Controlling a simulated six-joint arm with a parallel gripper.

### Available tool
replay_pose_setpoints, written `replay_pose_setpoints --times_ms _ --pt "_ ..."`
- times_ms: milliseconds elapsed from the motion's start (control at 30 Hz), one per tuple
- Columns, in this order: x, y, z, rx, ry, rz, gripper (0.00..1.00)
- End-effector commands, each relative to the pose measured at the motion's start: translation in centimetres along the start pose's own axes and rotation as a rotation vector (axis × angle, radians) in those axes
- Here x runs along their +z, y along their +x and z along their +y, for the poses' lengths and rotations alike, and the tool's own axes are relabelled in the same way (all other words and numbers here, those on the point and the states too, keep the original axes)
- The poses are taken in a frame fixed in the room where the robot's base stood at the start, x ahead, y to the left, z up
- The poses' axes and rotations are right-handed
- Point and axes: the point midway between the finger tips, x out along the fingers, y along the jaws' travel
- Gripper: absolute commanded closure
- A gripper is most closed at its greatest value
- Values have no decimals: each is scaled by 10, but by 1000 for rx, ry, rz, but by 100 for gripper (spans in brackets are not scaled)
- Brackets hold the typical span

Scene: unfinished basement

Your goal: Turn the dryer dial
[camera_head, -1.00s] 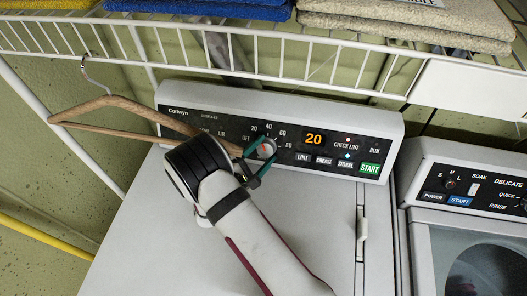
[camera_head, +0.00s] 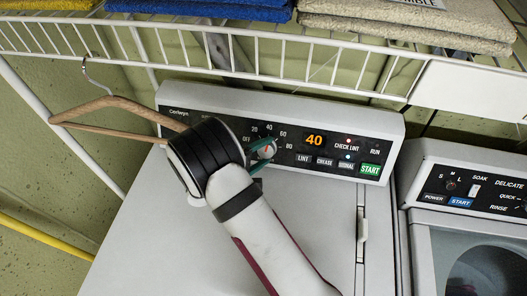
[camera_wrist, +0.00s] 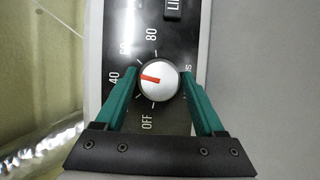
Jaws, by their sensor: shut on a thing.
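The dryer dial (camera_head: 265,149) is a round silver knob with a red pointer on the dryer's black control panel (camera_head: 228,129). In the wrist view the dial (camera_wrist: 160,84) sits between the two teal fingers of my gripper (camera_wrist: 159,76), which is shut on its sides. The red pointer faces left, towards the 40 mark. In the head view my gripper (camera_head: 263,155) reaches the dial from the lower left, and a finger partly hides it. The orange display (camera_head: 314,140) reads 40.
A wooden hanger (camera_head: 100,104) hangs from the white wire shelf (camera_head: 250,62) at left, close to my wrist. Folded towels (camera_head: 405,25) lie on the shelf. A washer (camera_head: 470,180) stands to the right. The dryer top (camera_head: 135,235) is bare.

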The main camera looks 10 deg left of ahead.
Motion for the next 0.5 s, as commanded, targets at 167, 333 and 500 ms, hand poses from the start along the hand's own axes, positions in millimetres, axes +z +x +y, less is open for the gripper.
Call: replay_pose_setpoints --times_ms 167,333,500 --pt "0 0 0 -6 10 0 84" --pt "0 0 0 -6 10 0 84" --pt "0 0 0 -5 9 0 20"
